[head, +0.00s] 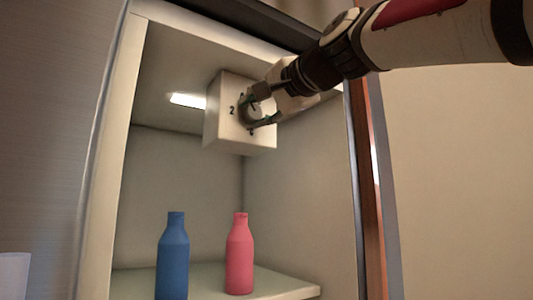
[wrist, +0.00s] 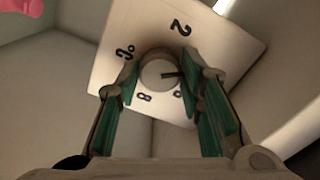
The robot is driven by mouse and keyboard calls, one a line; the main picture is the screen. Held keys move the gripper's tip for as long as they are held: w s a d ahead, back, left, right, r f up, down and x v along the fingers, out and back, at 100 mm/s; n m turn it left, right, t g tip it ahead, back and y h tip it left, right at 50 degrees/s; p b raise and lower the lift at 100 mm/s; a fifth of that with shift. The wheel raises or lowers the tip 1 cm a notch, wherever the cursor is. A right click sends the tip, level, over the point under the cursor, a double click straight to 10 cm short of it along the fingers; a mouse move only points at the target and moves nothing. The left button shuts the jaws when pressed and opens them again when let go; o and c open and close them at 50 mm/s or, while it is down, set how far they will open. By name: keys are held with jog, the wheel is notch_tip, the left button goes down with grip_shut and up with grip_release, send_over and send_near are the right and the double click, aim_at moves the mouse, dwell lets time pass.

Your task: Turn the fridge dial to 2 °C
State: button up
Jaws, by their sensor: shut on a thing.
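The fridge dial is a round pale knob (wrist: 158,73) on the face of a white box (head: 228,135) under the fridge ceiling. My gripper (head: 257,109) reaches in from the upper right, its green-padded fingers on either side of the knob. In the wrist view my gripper (wrist: 160,74) is closed on the knob. A dark pointer line on the knob points right, toward the right finger, between the printed 2 (wrist: 180,27) and the 6 (wrist: 178,93). An 8 and a °C mark also show. Any number behind the right finger is hidden.
A blue bottle (head: 173,258) and a pink bottle (head: 240,256) stand upright on the shelf (head: 285,286) below the dial box. A lit lamp (head: 188,100) is beside the box. The fridge's side walls bound the space left and right.

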jog(key=n+b, duration=0.2)
jog(key=n, duration=0.3)
jog(key=shift+f+n, duration=0.15)
jog(key=shift+n, duration=0.25)
jog(key=n+b, duration=0.2)
jog(key=n, duration=0.2)
jog(key=shift+n, duration=0.7)
jog(key=o, duration=1.2)
jog(key=shift+c, duration=0.2)
jog(key=shift+s+d, duration=0.3)
jog(key=shift+s, duration=0.1)
jog(key=v, duration=1.1)
